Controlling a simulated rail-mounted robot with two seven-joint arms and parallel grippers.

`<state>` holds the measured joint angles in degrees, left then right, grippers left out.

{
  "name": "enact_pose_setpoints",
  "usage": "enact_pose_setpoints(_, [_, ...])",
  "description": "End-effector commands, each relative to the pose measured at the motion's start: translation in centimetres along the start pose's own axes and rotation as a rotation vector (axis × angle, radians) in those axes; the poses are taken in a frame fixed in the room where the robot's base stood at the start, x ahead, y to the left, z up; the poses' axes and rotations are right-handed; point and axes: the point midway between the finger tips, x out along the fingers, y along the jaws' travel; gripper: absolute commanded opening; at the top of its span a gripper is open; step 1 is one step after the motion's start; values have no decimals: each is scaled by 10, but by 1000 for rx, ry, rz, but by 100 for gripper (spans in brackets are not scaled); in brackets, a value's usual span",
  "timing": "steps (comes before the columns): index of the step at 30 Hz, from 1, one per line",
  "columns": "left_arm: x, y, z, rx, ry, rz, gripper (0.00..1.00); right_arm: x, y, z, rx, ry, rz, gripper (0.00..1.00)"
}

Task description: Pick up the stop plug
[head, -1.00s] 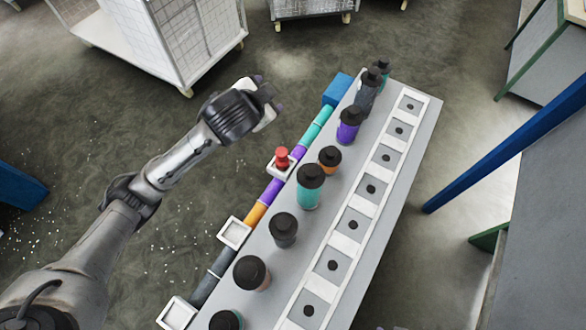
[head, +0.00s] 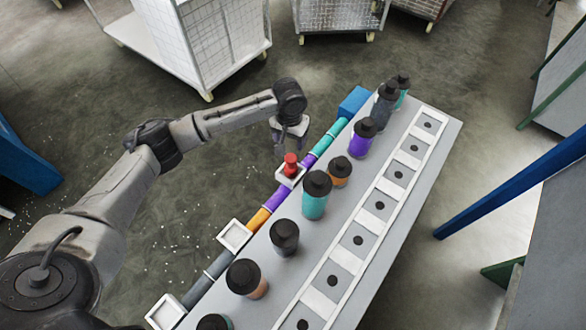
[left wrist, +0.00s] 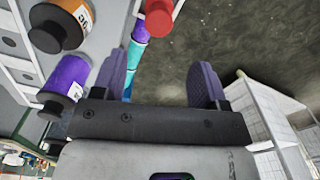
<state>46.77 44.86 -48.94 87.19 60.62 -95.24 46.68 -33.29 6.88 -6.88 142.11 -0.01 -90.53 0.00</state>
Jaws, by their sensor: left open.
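The stop plug, a small red knob-shaped piece (head: 291,165), stands upright in a white square holder (head: 291,176) on the left edge of the bench. In the left wrist view the red plug (left wrist: 158,18) shows at the top edge, partly cut off, ahead of the fingers and between their lines. My left gripper (head: 288,146) points down just behind the plug in the head view, open and empty. Its two dark fingers (left wrist: 165,80) stand wide apart in the left wrist view. The plug is not between the fingertips. My right gripper is not in view.
The grey bench (head: 440,135) carries a row of bottles with black caps, including a teal bottle (head: 315,200) and an orange one (head: 340,172) near the plug. Empty white holders (head: 234,236) line its edge. A wire cart (head: 200,45) stands behind on open floor.

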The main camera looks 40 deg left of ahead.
Motion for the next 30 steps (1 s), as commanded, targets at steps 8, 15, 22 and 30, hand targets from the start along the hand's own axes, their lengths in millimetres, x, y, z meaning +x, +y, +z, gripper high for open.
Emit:
enact_pose_setpoints(8, [46, 0, 0, -13, -2, -2, 67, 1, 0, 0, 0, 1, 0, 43])
enact_pose_setpoints(15, [75, 1, 0, -11, 0, -1, 67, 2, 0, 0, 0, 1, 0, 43])
enact_pose_setpoints(22, [85, 0, -1, -10, 2, -1, 67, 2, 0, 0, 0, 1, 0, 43])
enact_pose_setpoints(30, [119, 1, -4, -10, 1, -1, 67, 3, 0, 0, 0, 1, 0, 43])
